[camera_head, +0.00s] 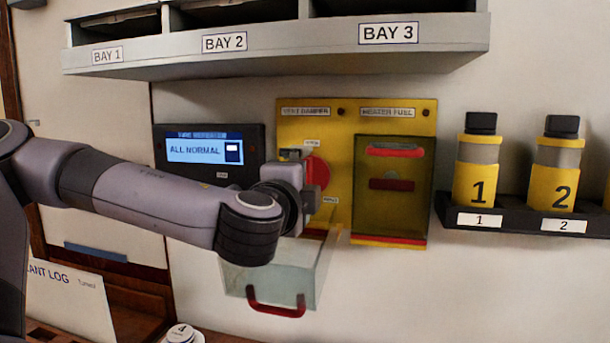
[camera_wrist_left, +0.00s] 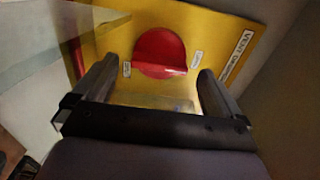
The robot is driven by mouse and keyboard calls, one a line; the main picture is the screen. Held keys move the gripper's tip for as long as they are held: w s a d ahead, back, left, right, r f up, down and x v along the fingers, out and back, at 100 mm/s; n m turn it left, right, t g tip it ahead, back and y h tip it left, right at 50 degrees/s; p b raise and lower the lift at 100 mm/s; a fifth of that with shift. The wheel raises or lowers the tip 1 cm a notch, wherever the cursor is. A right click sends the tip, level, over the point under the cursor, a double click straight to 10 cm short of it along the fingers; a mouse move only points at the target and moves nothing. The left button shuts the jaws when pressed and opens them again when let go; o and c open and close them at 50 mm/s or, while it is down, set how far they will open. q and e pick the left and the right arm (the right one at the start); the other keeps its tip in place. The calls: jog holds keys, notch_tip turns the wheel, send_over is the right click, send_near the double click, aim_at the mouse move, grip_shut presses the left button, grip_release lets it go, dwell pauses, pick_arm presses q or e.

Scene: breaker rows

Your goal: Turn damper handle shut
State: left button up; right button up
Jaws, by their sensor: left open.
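The damper handle is a round red knob (camera_head: 317,172) on the yellow panel (camera_head: 340,125) under the "VENT DAMPER" label. My left gripper (camera_head: 303,190) is at the panel and partly hides the knob. In the left wrist view, the red knob (camera_wrist_left: 160,50) lies just ahead of the open left gripper (camera_wrist_left: 157,70), with one finger toward each side. A raised ridge crosses the knob; no grip on it shows. Small white labels flank the knob, too blurred to read. A clear cover (camera_head: 265,275) with a red pull hangs open below. My right gripper is not in view.
The "HEATER FUEL" side has a tinted cover (camera_head: 390,215) closed over a red handle. A grey bay shelf (camera_head: 275,45) juts out above.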

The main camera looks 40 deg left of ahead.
aim_at(309, 177)
pick_arm(q)
jog(key=shift+x, duration=1.4)
jog(key=c, duration=1)
jog(key=shift+c, duration=0.2)
